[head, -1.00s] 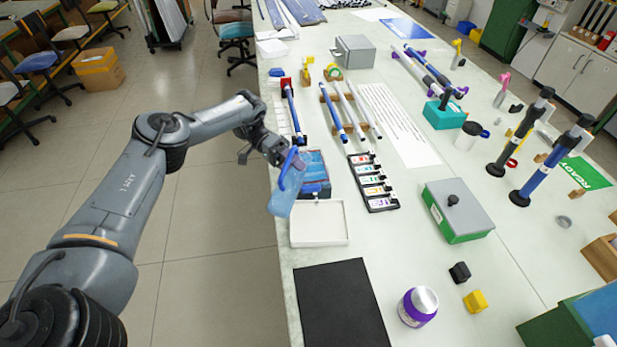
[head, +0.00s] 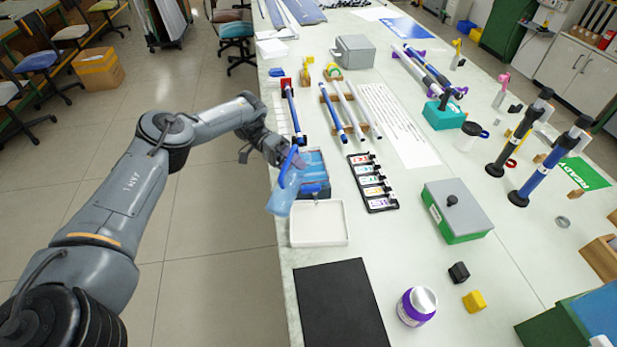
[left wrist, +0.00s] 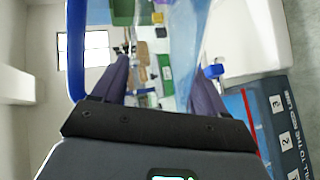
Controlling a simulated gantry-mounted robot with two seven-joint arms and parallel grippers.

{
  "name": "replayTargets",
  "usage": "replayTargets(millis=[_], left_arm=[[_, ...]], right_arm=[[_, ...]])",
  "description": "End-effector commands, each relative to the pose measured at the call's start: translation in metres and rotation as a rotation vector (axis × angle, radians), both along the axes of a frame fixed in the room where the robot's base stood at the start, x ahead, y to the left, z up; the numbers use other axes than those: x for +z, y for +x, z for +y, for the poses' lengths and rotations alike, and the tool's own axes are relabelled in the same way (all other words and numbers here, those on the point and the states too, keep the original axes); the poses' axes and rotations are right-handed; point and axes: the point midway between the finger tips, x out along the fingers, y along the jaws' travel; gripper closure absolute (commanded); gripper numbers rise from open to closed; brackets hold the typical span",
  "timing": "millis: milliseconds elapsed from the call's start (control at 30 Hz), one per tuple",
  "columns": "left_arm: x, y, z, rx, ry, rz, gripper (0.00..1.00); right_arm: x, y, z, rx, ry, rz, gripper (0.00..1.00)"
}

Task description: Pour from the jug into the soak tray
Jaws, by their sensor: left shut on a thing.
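The jug (head: 283,197) is translucent pale blue with a darker blue handle. My left gripper (head: 290,160) is shut on the jug's handle and holds it at the bench's left edge. The jug looks tilted, its body reaching down and left of the gripper. The soak tray (head: 319,242) is shallow and white and lies on the bench just right of the jug. In the left wrist view the clear jug wall (left wrist: 184,45) shows beyond the fingers. I cannot make out any liquid or stream. My right gripper is not in view.
A blue box (head: 316,190) with printed steps stands right behind the tray; it also shows in the left wrist view (left wrist: 280,130). A black mat (head: 342,305) lies in front of the tray. A strip of coloured labelled cells (head: 372,183) lies to the right.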

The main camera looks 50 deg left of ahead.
Motion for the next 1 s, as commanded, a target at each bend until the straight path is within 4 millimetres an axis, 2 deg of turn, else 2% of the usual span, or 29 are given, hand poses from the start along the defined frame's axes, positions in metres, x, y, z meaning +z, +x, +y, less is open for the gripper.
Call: replayTargets(millis=[333,733,1000], left_arm=[[0.001,0.000,0.000,0.001,0.002,-0.006,0.81],[-0.009,-0.006,-0.003,0.001,0.103,-0.171,0.81],[-0.014,-0.005,-0.004,0.001,0.130,-0.216,0.81]], right_arm=[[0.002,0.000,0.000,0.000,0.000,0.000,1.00],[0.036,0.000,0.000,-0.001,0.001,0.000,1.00],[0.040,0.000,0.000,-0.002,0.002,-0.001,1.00]])
